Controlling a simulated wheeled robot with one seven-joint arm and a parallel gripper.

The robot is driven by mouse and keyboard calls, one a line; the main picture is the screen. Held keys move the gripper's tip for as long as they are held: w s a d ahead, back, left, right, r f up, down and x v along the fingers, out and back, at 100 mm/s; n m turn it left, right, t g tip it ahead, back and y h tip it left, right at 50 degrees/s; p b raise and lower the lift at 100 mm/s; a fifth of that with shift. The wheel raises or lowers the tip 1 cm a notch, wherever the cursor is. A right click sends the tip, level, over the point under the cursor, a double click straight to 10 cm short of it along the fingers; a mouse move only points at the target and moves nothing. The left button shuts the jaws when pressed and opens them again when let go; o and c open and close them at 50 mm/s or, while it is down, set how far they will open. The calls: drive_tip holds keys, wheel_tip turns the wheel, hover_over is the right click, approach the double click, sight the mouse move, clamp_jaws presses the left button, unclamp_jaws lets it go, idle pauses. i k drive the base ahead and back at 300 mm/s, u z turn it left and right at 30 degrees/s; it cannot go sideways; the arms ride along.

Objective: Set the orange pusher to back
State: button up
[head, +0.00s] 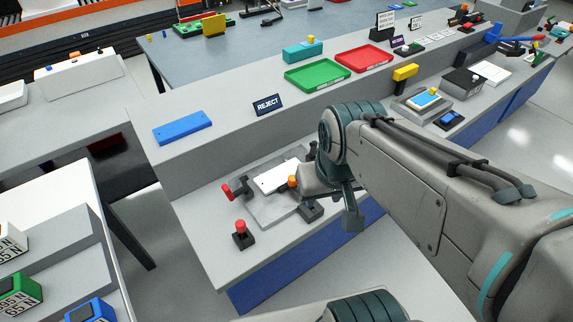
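The orange pusher (293,181) shows as a small orange knob at the right end of a white plate, on a grey fixture (262,212) on the lower shelf of the bench. The white plate (276,177) lies flat on that fixture. My gripper (314,180) is just right of the orange knob, very close to it. I cannot tell whether they touch. My wrist and forearm cover the area to the right, and the fingertips do not show clearly, so I cannot see whether they are open or shut.
A red-handled clamp (228,191) sits at the fixture's left, and a red-knobbed stick (240,229) stands on a dark base in front. A raised ledge behind bears a REJECT sign (267,104), a blue block (183,127), a green tray (318,73) and a red tray (363,59).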

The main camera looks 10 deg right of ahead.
sight(291, 184)
drive_tip(key=z, duration=0.65)
drive_tip(key=i, duration=0.35)
drive_tip(key=u, duration=0.3)
